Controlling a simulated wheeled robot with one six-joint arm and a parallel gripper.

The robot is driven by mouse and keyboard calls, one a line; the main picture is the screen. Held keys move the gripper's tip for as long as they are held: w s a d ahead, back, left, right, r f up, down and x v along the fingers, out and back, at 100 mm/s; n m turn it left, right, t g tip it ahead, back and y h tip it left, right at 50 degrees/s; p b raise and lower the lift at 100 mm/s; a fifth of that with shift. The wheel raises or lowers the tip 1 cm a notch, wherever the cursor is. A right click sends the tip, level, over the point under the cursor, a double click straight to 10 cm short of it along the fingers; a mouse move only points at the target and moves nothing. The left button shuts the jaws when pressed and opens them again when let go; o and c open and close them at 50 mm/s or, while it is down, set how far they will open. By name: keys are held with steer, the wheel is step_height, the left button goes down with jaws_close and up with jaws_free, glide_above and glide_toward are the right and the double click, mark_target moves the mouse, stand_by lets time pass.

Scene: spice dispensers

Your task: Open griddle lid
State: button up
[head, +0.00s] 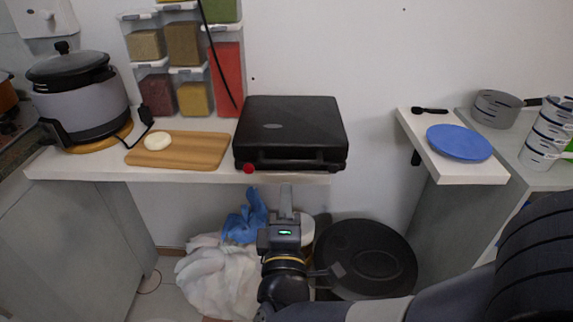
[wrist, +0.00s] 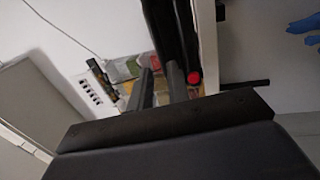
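The black griddle (head: 290,125) sits on the white shelf at the centre of the head view, with its lid down. Its handle (head: 292,164) runs along the front edge, and a red knob (head: 248,169) is at its front left. In the wrist view, the griddle (wrist: 172,30) shows as a dark shape beyond the fingers, with the red knob (wrist: 194,77) close by. My gripper (head: 286,189) is below and in front of the shelf edge, apart from the griddle. In the wrist view, my gripper (wrist: 159,70) has a gap between its fingers and nothing in it.
A cutting board (head: 205,150) with a round white item (head: 157,141) and a cooker (head: 80,100) stand left of the griddle. Spice dispensers (head: 185,45) hang behind. A black round bin (head: 365,258) and white bag (head: 220,275) are below. A blue plate (head: 459,142) is right.

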mark_target(287, 163)
steer(key=w, duration=0.3)
steer(key=w+r, duration=0.1)
steer(key=w, duration=0.2)
steer(key=w+b, duration=0.1)
steer(key=w, duration=0.2)
steer(key=shift+w+d+r, duration=0.15)
steer(key=shift+r, duration=0.25)
steer(key=shift+c, duration=0.6)
jaws_close()
